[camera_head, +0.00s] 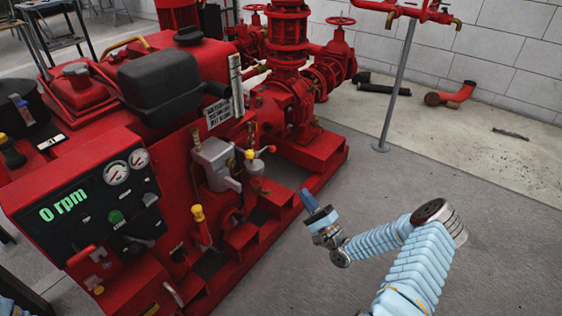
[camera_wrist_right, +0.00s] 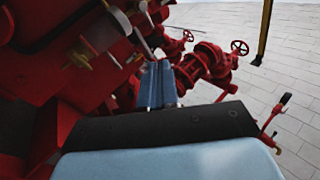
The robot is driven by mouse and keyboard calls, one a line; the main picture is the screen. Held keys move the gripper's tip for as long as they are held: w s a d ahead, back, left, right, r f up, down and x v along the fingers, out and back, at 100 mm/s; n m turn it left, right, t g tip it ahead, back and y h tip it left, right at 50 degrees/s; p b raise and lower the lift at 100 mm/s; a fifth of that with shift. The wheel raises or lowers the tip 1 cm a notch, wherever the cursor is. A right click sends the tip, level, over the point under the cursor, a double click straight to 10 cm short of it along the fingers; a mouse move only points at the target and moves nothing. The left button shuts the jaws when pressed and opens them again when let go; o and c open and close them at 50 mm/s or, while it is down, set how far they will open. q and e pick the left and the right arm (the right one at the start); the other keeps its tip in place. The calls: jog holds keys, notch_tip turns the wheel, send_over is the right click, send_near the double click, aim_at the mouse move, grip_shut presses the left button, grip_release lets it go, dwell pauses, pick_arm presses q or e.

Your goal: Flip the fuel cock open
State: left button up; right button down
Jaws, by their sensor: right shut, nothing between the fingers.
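A grey metal fitting (camera_head: 216,164) sits on the side of the red pumpset (camera_head: 195,62). Beside it is a small grey cup-like part (camera_head: 256,168) with a yellow knob (camera_head: 250,154) and a small red-tipped lever (camera_head: 266,150). This may be the fuel cock; I cannot tell for sure, nor its setting. My right gripper (camera_head: 306,198) is shut and empty, to the right of these parts and apart from them. Its blue fingers (camera_wrist_right: 157,84) also show together in the right wrist view, pointing toward the pumpset. My left gripper is not in view.
A control panel (camera_head: 90,203) reading 0 rpm is on the pumpset's near left. Red pipes and valves (camera_head: 288,70) rise behind. A grey post (camera_head: 396,90) stands at the right. Floor around my right arm is clear.

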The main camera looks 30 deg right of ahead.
jog(key=shift+w, duration=0.1)
jog(key=p+x, duration=0.2)
jog(key=x, duration=1.2)
